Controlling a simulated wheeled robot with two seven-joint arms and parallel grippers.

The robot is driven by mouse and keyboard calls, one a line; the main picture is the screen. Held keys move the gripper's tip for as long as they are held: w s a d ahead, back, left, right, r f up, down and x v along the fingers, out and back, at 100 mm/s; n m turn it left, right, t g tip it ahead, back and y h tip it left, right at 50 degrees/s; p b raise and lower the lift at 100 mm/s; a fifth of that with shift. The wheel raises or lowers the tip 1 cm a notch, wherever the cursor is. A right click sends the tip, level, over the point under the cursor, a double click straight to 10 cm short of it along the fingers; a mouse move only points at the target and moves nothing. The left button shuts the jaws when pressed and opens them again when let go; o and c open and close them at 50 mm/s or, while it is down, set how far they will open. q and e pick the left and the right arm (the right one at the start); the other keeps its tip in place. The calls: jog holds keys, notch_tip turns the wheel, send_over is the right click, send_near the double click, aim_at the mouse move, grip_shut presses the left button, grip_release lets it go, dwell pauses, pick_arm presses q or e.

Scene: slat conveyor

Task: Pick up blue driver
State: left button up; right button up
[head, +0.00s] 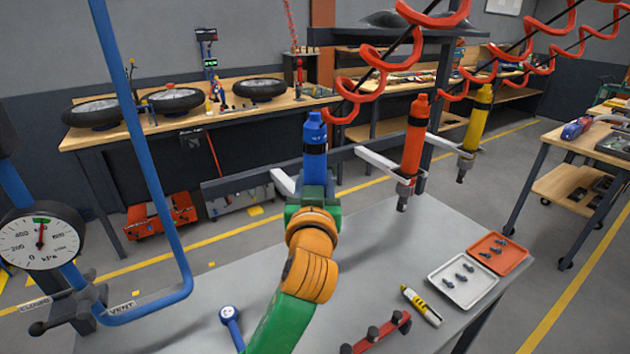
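The blue driver (315,140) stands upright on a white bracket (283,182) at the back edge of the grey bench, with a black band around its middle. My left gripper (313,193) is at its lower part, with the arm reaching up from the bottom of the picture. The green gripper body and orange wrist hide the driver's lower end and most of the fingers. I cannot tell whether the fingers are closed on the driver or only around or in front of it. My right gripper is not in view.
A red driver (414,140) and a yellow driver (475,130) hang to the right under red coiled hoses (385,60). The bench (400,255) holds a white tray (462,297), an orange tray (497,265), a yellow marker-like tool (421,306) and a red rack (375,337). A blue pipe (150,180) with a gauge (40,238) stands left.

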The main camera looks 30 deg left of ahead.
pick_arm(q)
grip_shut()
